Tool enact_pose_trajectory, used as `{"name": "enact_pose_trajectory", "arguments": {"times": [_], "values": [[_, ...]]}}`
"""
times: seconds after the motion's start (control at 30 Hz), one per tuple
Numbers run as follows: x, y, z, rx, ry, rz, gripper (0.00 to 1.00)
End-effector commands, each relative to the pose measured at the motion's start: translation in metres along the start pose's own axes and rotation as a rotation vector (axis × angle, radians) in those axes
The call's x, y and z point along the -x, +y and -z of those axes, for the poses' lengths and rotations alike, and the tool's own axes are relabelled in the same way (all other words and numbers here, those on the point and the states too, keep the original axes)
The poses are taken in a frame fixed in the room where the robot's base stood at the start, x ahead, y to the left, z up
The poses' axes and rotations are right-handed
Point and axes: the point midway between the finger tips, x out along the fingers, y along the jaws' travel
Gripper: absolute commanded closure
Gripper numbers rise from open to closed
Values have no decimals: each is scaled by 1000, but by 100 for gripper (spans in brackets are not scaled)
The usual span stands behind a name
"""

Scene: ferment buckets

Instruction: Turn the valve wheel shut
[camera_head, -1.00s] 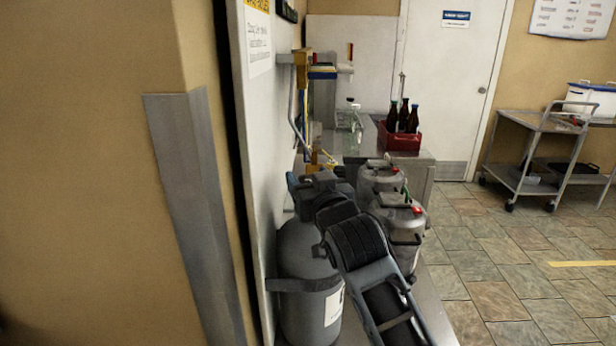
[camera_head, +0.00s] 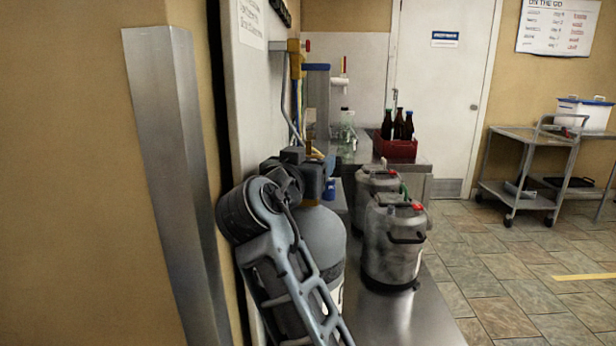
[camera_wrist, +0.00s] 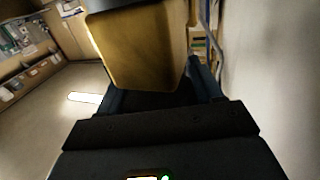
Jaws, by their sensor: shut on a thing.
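The grey gas cylinder (camera_head: 322,240) stands upright on the steel surface in the head view, partly hidden behind my arm. My gripper (camera_head: 316,178) is at the cylinder's top, where the valve is mostly hidden by my wrist. In the wrist view my gripper (camera_wrist: 160,98) is shut on a brass-coloured block (camera_wrist: 145,50), which stands between its dark blue fingers. I cannot tell whether this block is the valve wheel or another part of the valve. A small blue part (camera_head: 330,190) shows just right of the cylinder's top.
Steel kegs (camera_head: 393,240) stand close to the right of the cylinder. A red crate (camera_head: 396,150) with dark bottles is behind them. The wall panel (camera_head: 248,110) is close on the left. Open floor lies to the right, with a cart (camera_head: 525,170).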

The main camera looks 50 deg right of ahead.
Motion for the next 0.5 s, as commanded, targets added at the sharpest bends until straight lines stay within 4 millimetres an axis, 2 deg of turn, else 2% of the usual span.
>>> {"name": "enact_pose_trajectory", "arguments": {"times": [0.5], "values": [[0, 1, -1, 4, -3, -82, 65]]}}
